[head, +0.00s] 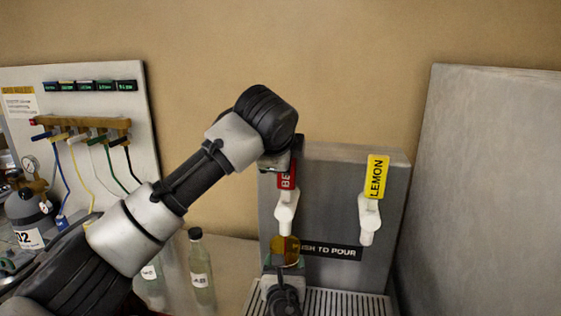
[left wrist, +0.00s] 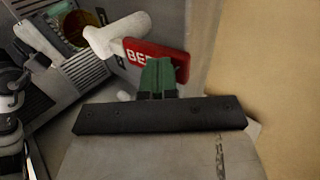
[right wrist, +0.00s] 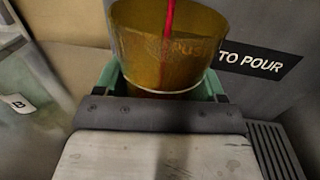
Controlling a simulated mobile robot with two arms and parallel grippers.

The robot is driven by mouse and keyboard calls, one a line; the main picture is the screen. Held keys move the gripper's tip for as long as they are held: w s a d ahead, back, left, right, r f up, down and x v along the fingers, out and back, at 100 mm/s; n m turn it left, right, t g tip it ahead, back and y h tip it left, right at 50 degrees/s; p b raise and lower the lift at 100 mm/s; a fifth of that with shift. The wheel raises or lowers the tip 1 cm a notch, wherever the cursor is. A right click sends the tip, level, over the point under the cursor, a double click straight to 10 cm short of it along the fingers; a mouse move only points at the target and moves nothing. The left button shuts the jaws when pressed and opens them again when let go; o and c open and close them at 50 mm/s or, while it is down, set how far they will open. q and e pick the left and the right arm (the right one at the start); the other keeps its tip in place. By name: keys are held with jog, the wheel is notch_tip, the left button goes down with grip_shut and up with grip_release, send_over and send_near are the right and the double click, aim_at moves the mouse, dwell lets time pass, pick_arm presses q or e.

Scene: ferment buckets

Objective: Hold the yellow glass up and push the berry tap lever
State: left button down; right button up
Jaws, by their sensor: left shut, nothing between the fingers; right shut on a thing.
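The yellow glass (right wrist: 165,50) is upright in the right wrist view, between the green fingers of my right gripper (right wrist: 165,85). A thin red stream falls into it. In the head view the glass (head: 286,250) is below the white berry tap (head: 285,215), held by my right gripper (head: 284,266). The red berry lever (head: 287,176) is at the top of that tap, partly hidden by my left gripper (head: 284,160). In the left wrist view the shut, empty left fingertips (left wrist: 160,75) are against or just before the red berry label (left wrist: 140,52).
The lemon tap (head: 369,215) with its yellow lever (head: 376,177) stands to the right on the grey dispenser (head: 330,180). A slatted drip tray (head: 340,301) lies below. Labelled bottles (head: 200,275) stand left of the dispenser. A grey panel (head: 490,190) bounds the right side.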

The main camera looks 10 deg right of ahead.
pick_arm(q)
jog(key=w, duration=0.1)
jog(key=w+d, duration=0.1)
jog(key=w, duration=0.1)
jog(key=shift+w+d, duration=0.1)
jog(key=shift+d, duration=0.15)
jog(key=shift+a+r, duration=0.1)
jog(key=shift+r, duration=0.05)
pick_arm(e)
jog(key=shift+s+r, duration=0.15)
dwell(1.8)
dwell(2.3)
pick_arm(q)
jog(key=shift+s+a+r, duration=0.1)
jog(key=shift+s+a, duration=0.05)
jog(key=shift+s, duration=0.25)
pick_arm(e)
jog(key=shift+w+d, duration=0.1)
jog(key=shift+w, duration=0.15)
pick_arm(q)
jog(key=s+a+r, duration=0.2)
jog(key=s+r, duration=0.4)
jog(key=r, duration=0.4)
jog(key=shift+a+r, duration=0.3)
